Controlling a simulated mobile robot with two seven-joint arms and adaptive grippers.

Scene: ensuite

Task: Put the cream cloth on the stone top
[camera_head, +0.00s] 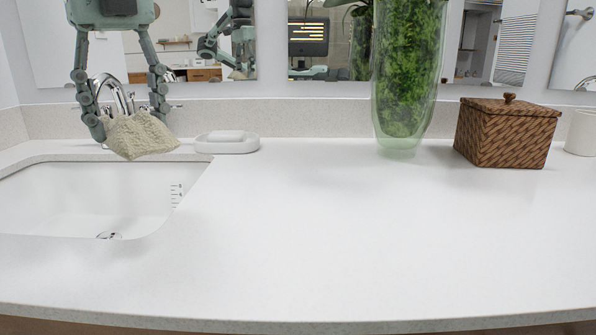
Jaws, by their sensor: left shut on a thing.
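The cream cloth (142,136) is a bunched, folded piece of fabric at the upper left. My left gripper (127,122) comes down from the top and is shut on it, with a finger at each side. The cloth appears above the back edge of the sink, in front of the tap. Whether its lower edge touches anything is hard to tell. The stone top (340,235) is a wide, white speckled counter, with a large bare area to the right of the sink. My right gripper is not in view.
The white sink (85,198) is sunk into the counter at left. The chrome tap (108,90) is behind the cloth. A soap dish (227,146), a glass vase with greenery (405,85), a lidded woven box (506,133) and a white cup (581,132) stand along the back.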

